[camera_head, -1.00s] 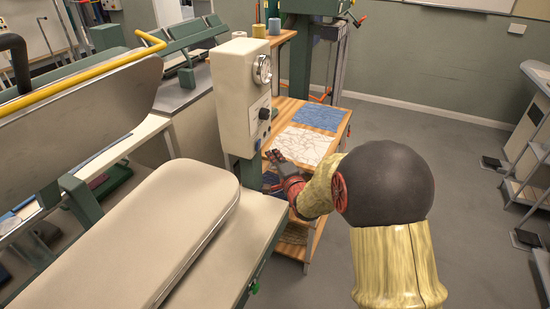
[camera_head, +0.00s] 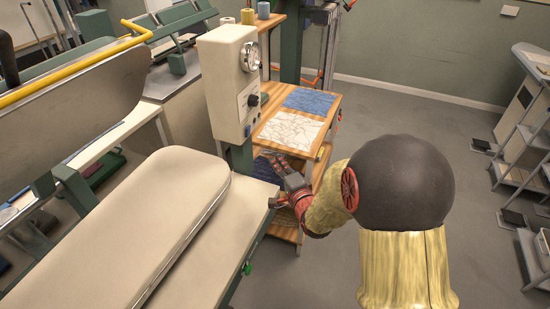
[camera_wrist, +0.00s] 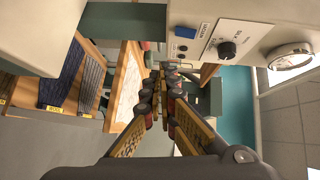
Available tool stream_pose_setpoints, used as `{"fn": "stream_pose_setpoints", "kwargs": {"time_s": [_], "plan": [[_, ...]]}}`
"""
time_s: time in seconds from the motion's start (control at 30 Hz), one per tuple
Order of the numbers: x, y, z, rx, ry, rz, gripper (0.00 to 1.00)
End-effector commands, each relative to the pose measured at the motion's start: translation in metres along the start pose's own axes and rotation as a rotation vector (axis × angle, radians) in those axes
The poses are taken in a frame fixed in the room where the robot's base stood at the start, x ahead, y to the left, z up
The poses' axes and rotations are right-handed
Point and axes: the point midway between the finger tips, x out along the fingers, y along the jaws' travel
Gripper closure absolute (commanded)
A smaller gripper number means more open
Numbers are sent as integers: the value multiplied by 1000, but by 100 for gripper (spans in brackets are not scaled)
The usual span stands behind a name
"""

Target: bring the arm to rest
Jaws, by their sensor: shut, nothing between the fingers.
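My gripper (camera_head: 277,178) is at the end of my arm in the head view, beside the wooden table and just right of the padded press board. In the wrist view the fingers of my gripper (camera_wrist: 162,88) reach forward and come together at their tips, with nothing between them. Nothing is seen touching the fingers.
The cream control box (camera_head: 234,80) with a dial stands close to my gripper. The padded board (camera_head: 130,225) fills the lower left. A wooden table (camera_head: 267,107) bears a white patterned cloth (camera_head: 291,130) and a blue cloth (camera_head: 311,100). Grey floor (camera_head: 400,115) is clear behind and right.

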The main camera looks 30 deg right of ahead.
Motion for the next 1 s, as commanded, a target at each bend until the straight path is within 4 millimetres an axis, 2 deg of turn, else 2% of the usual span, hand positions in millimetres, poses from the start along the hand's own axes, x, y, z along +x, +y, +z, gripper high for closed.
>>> {"fn": "stream_pose_setpoints", "kwargs": {"time_s": [0.47,0.63,0.67,0.77,0.8,0.9,1.0], "plan": [[0,1,0,0,0,1,100],[0,7,0,-73,0,23,100],[0,13,0,-105,-1,47,100],[-6,51,-4,-244,-7,185,100],[-12,71,-4,-304,-18,260,100],[-33,111,-10,-454,-60,444,100],[-58,131,-15,-599,-126,606,100]]}}
